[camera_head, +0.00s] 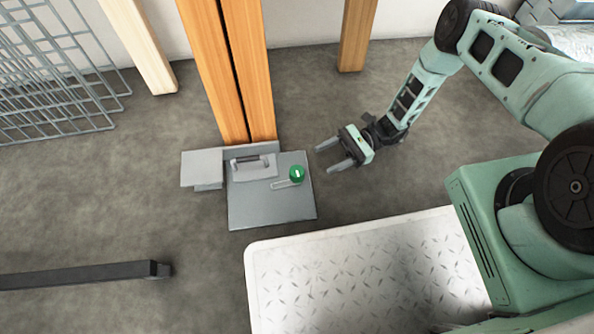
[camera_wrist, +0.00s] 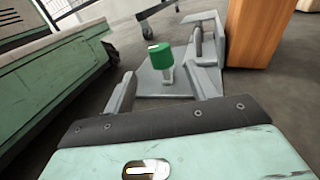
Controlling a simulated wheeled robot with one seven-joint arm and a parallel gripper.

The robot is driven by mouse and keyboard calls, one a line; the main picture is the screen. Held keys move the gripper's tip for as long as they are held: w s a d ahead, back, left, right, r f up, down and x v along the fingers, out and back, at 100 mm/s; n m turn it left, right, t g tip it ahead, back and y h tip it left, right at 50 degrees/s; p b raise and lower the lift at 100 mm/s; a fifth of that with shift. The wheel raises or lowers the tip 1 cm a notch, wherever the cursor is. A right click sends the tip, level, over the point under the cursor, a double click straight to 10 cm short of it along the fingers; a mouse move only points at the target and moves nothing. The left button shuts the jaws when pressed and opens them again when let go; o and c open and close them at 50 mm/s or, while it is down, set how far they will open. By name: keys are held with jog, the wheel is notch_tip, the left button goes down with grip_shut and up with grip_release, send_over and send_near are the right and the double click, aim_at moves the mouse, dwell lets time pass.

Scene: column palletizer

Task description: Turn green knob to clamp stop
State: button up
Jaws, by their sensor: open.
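The green knob (camera_head: 297,174) with a white mark on top stands at the right end of a slot on a grey metal plate (camera_head: 270,208). A grey handle-like stop piece (camera_head: 254,167) sits on the plate left of the knob. My gripper (camera_head: 326,158) is open and empty, to the right of the knob and apart from it. In the wrist view the knob (camera_wrist: 160,56) shows on a grey stem, ahead of and between my two fingers, with the grey stop piece (camera_wrist: 197,45) to its right.
Wooden posts (camera_head: 248,70) rise directly behind the plate. A grey bracket (camera_head: 202,170) adjoins the plate's left side. My white tread-patterned base deck lies in front. A dark bar (camera_head: 90,274) lies at left; a wire rack (camera_head: 60,70) stands at back left. Floor right of the plate is clear.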

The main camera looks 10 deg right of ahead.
aim_at(303, 169)
jog(key=b+x, duration=0.3)
jog(key=x, duration=0.7)
